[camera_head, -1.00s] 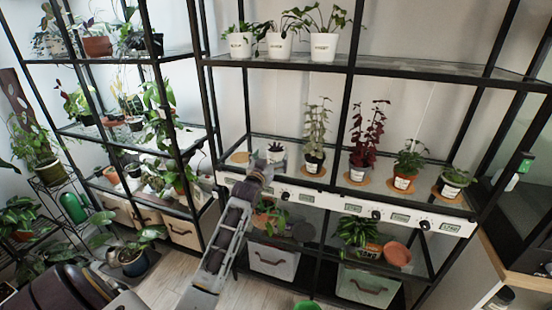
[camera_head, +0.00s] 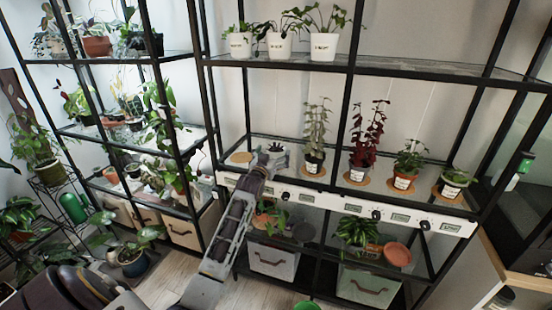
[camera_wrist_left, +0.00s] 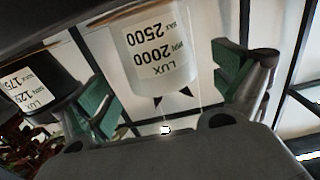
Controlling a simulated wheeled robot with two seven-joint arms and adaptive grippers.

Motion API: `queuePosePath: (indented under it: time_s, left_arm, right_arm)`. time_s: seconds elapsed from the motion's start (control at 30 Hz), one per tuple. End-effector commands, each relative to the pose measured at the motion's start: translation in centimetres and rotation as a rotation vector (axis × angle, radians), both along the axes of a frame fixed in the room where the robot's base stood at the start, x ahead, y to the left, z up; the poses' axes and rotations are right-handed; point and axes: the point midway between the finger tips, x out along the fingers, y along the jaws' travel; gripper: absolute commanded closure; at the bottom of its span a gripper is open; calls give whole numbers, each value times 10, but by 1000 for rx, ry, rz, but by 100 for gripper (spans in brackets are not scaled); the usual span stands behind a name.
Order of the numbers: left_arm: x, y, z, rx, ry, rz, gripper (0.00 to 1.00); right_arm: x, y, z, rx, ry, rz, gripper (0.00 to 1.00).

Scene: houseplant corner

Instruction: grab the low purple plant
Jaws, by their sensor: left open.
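A small white pot with a low, dark plant (camera_head: 277,148) stands at the left of the middle shelf; its colour is hard to tell. My left gripper (camera_head: 268,160) is just in front of it and partly covers it. In the left wrist view, a white pot (camera_wrist_left: 155,55) with a lux label hangs upside down in the picture, between my open green-padded fingers (camera_wrist_left: 165,88). Only dark pointed leaf tips show below its rim. A tall dark red-purple plant (camera_head: 368,135) stands farther right on the shelf. My right gripper is not in view.
A tall pale plant (camera_head: 314,140) in a dark pot is the near neighbour on the right. A dark labelled pot (camera_wrist_left: 35,85) shows beside the left finger in the wrist view. A white panel with displays (camera_head: 345,205) runs along the shelf front. An empty cork mat (camera_head: 240,157) lies left.

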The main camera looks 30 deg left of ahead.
Motion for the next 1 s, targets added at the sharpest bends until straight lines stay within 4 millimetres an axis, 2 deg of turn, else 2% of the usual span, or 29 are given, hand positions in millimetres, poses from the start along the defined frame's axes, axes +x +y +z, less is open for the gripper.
queuePosePath:
  time_s: [0.4, 0.97, 1.0]
  left_arm:
    - [30, 8, 0, -1, -1, 0, 4]
    - [33, 9, 0, 0, 0, 0, 4]
    - [33, 9, 0, 0, 0, 0, 6]
  right_arm:
    - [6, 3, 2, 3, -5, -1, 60]
    - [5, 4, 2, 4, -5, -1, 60]
    - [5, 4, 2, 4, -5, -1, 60]
